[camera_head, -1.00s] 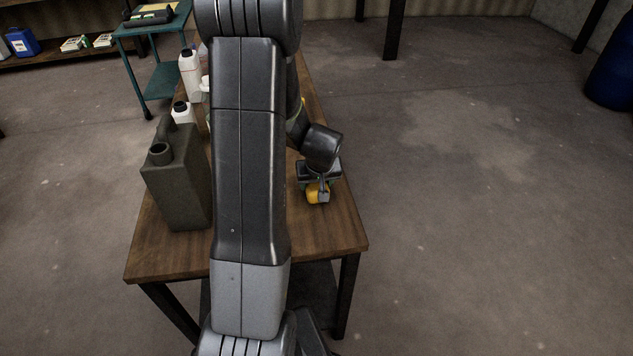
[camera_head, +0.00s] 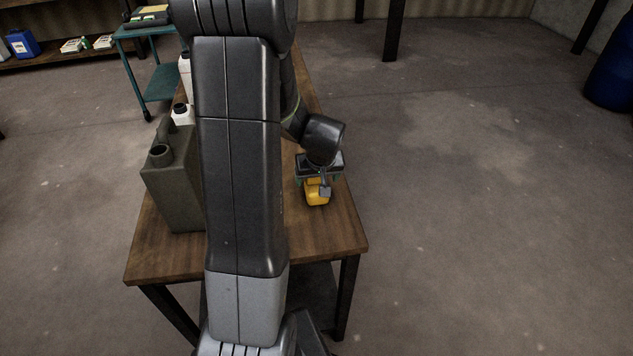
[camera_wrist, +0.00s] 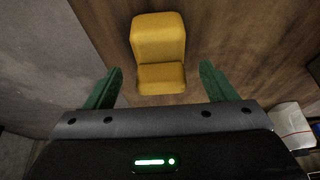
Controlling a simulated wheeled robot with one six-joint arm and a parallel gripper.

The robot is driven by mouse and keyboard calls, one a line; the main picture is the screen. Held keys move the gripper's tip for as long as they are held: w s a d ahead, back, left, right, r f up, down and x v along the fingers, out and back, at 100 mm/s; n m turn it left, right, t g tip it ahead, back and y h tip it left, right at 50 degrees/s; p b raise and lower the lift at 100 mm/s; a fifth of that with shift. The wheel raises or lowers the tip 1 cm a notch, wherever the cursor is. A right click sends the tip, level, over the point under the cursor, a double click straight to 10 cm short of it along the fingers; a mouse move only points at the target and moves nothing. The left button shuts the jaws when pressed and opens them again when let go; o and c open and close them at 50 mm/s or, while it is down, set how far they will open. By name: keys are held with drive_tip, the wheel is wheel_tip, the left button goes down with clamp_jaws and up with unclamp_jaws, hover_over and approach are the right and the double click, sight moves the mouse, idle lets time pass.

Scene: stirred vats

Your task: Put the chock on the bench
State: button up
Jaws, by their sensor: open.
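The yellow chock (camera_head: 317,192) rests on the wooden bench (camera_head: 250,256), near its right edge. In the wrist view the chock (camera_wrist: 160,52) has a taller block and a lower step, and it lies on the wood just beyond my fingertips. My gripper (camera_wrist: 158,88) is open, with one green finger on each side of the chock's near end and a visible gap to it. In the head view my gripper (camera_head: 319,184) is just above the chock and partly covers it.
A dark green jerrycan (camera_head: 178,185) stands on the bench's left side, with white bottles (camera_head: 183,114) behind it. My arm hides the bench's middle. A teal cart (camera_head: 160,82) stands at the back left. A blue barrel (camera_head: 612,75) is far right. The floor right of the bench is clear.

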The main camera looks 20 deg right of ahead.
drive_tip(key=v, duration=0.7)
drive_tip(key=shift+r, duration=0.35)
